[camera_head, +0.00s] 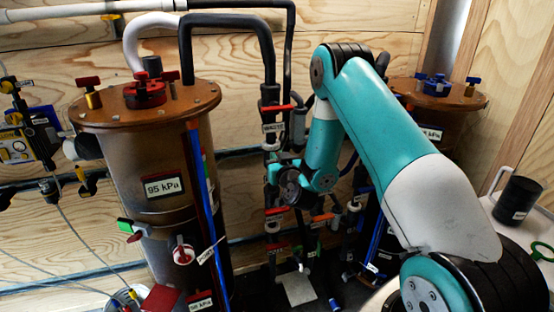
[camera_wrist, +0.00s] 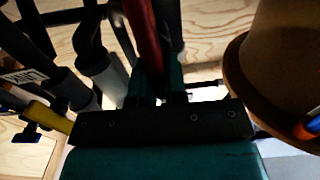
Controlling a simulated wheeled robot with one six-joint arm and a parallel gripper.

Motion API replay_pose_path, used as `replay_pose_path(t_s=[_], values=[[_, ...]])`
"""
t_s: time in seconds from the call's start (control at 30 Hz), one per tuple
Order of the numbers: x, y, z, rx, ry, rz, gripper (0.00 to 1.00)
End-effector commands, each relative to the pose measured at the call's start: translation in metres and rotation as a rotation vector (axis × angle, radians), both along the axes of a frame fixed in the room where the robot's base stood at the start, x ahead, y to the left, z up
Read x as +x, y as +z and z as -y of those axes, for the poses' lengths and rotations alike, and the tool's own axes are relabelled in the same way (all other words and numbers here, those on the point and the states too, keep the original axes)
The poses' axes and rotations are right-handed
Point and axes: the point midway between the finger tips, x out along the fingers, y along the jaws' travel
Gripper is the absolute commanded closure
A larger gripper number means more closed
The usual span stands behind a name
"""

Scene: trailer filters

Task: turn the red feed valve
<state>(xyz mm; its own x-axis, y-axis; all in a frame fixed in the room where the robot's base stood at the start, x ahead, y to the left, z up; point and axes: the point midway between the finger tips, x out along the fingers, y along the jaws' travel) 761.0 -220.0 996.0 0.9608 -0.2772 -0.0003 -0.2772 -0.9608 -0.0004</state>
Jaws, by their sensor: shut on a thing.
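A red valve handle (camera_wrist: 143,35) runs down from the top of the wrist view into my gripper (camera_wrist: 158,88). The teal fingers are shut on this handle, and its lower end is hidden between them. In the head view my gripper (camera_head: 280,161) is at the dark vertical pipes right of the big brown-topped tank. The wrist partly hides it, and the held handle cannot be made out there. Another red handle (camera_head: 277,108) shows above the gripper, over a white label. More orange-red handles (camera_head: 276,211) show below it. I cannot read which label belongs to the held handle.
A large tank (camera_head: 155,225) marked 95 kPa stands to the left, with red and yellow valves on top. A second brown-topped tank (camera_head: 440,94) stands behind my arm. Dark pipes (camera_wrist: 88,45) crowd the gripper's left; a brown rounded body (camera_wrist: 270,70) is close on its right.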

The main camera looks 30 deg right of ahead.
Motion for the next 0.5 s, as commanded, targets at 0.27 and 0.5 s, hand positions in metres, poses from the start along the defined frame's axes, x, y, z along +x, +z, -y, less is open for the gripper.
replay_pose_path(t_s=[0.27,0.5], values=[[-0.0006,-0.002,0.0008,0.051,-0.001,0.015,1.0],[-0.0018,-0.0043,0.0048,0.2,-0.001,0.058,1.0]])
